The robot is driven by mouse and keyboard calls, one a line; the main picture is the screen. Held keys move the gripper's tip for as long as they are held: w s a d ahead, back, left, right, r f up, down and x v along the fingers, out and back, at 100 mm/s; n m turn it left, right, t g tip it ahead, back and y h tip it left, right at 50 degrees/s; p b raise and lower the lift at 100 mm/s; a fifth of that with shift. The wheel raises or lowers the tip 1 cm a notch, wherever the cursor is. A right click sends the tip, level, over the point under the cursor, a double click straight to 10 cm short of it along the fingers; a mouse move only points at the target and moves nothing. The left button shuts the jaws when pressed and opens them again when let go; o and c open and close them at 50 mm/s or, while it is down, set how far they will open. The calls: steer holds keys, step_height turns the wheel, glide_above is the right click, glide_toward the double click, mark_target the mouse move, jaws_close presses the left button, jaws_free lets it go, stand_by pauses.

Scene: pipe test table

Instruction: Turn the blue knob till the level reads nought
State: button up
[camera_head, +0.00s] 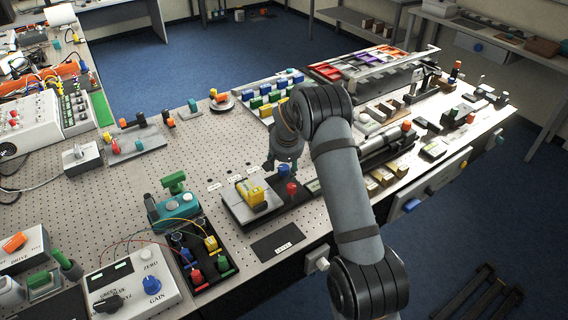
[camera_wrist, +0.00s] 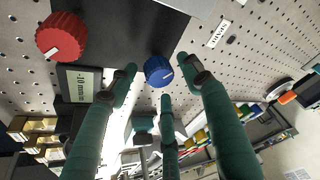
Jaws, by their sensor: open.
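The blue knob (camera_wrist: 158,70) stands on a dark base plate (camera_wrist: 125,30) in the wrist view. It also shows just below my gripper in the head view (camera_head: 283,170). My gripper (camera_wrist: 160,86) is open, its green fingers spread around and just short of the blue knob, with no clear contact. A small display (camera_wrist: 80,84) beside the plate seems to read -10 mm/m. A red knob (camera_wrist: 62,37) is on the same plate, also seen in the head view (camera_head: 291,188). A yellow block-like instrument (camera_head: 256,196) sits on a plate to the left.
A teal device (camera_head: 175,207) and a control box with a blue knob marked GAIN (camera_head: 152,285) stand to the left. Rows of coloured blocks (camera_head: 268,95) lie behind my gripper. The perforated tabletop (camera_head: 130,180) has clear room at left.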

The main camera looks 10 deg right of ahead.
steer(key=shift+w+f, duration=0.1)
steer(key=shift+f, duration=0.15)
steer(key=shift+c, duration=0.4)
steer(key=shift+w+a+r, duration=0.1)
steer(key=shift+r, duration=0.1)
steer(key=c, duration=1)
steer(key=shift+f+b, duration=0.1)
steer(key=shift+b, duration=0.35)
steer(key=shift+r+n, duration=0.2)
steer(key=shift+n, duration=0.2)
steer(key=o, duration=0.8)
steer(key=shift+c, duration=0.2)
steer(key=o, duration=0.3)
steer(key=shift+f, duration=0.2)
